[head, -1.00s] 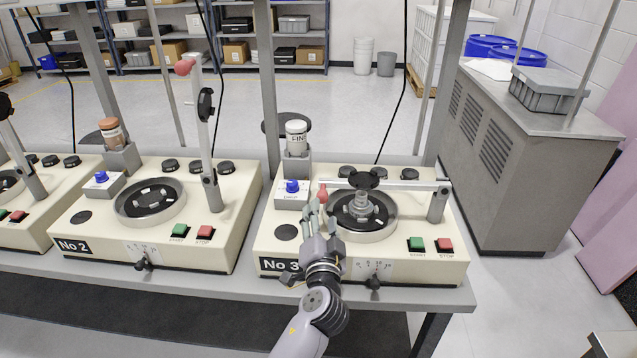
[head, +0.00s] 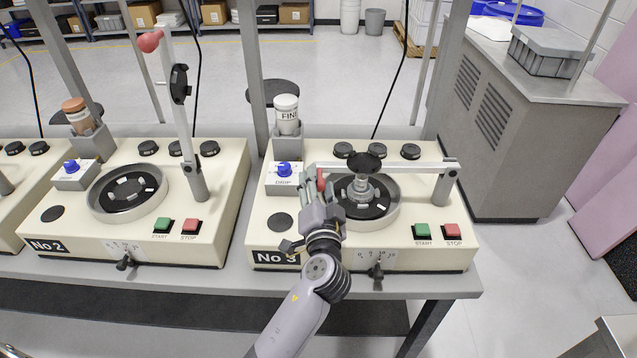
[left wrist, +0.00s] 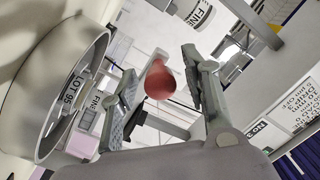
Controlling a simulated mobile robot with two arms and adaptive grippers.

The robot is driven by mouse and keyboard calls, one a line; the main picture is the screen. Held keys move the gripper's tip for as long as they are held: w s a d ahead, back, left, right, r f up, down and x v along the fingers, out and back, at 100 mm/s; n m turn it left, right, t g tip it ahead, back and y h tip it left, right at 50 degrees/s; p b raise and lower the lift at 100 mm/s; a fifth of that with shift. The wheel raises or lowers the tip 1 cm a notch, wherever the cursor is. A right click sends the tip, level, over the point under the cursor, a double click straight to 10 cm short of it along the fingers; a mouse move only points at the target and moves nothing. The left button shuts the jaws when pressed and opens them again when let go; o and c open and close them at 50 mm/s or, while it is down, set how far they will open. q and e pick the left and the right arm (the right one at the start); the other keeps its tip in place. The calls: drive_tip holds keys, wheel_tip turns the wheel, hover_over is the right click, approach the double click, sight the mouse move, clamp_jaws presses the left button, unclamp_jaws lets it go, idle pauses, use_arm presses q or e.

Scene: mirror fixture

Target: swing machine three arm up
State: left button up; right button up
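Machine three (head: 400,258), labelled No 3, stands on the bench at the right in the head view. Its swing arm (head: 415,166) lies down level, reaching left from its post (head: 445,185) across the round bowl (head: 385,210). The red knob (head: 320,180) at the arm's left end is partly hidden by my left gripper (head: 311,182). In the left wrist view the red knob (left wrist: 160,82) sits between the two parted fingers of my left gripper (left wrist: 163,92), with gaps on both sides. My right gripper is out of view.
Machine two (head: 110,225) stands to the left with its arm (head: 178,110) raised. A white jar (head: 286,115) and a blue drip knob (head: 284,169) are behind my left gripper. A frame post (head: 250,70) rises behind machine three. Green and red buttons (head: 437,231) are at its front right.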

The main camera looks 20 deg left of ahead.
use_arm(q)
clamp_jaws()
idle(0.3)
idle(0.4)
